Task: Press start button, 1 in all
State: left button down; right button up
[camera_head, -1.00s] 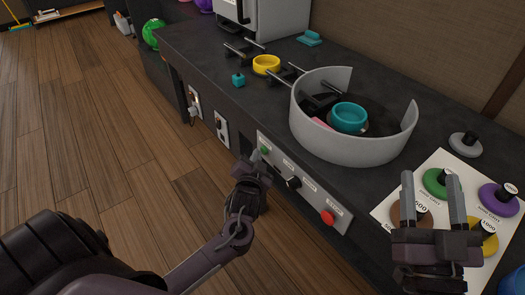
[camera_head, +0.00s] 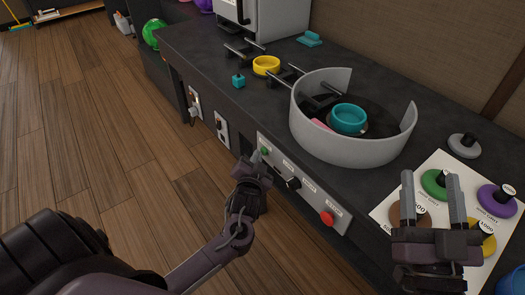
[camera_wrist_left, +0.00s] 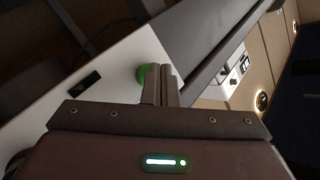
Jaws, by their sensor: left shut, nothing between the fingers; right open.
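The green button (camera_head: 265,151), seemingly the start button, sits at the left end of a pale control panel (camera_head: 316,190) on the counter's front face. My left gripper (camera_head: 257,156) is shut and empty, its fingertips just beside the green button. In the left wrist view the green button (camera_wrist_left: 143,75) shows next to the closed fingers (camera_wrist_left: 161,78); whether they touch cannot be told. The panel also carries a black knob (camera_head: 293,183) and a red button (camera_head: 327,218). My right gripper (camera_head: 431,185) is open and empty above the counter's right part.
A grey curved wall (camera_head: 350,148) stands on the dark counter (camera_head: 205,50) around a teal ring (camera_head: 348,118). A white sheet with coloured weights (camera_head: 437,183) lies under my right gripper. A yellow ring (camera_head: 266,65) and a teal cube (camera_head: 238,80) sit farther back. Wooden floor lies open at left.

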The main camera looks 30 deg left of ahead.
pick_arm(q)
jog(key=shift+s+a+p, duration=0.2)
jog(key=shift+s+p, duration=0.1)
jog(key=shift+s, duration=0.25)
jog(key=s+p, duration=0.1)
jog(key=s+a+p, duration=0.1)
jog(key=s, duration=0.1)
jog(key=s+a+p, duration=0.1)
jog(key=shift+s, duration=0.3)
dwell(0.8)
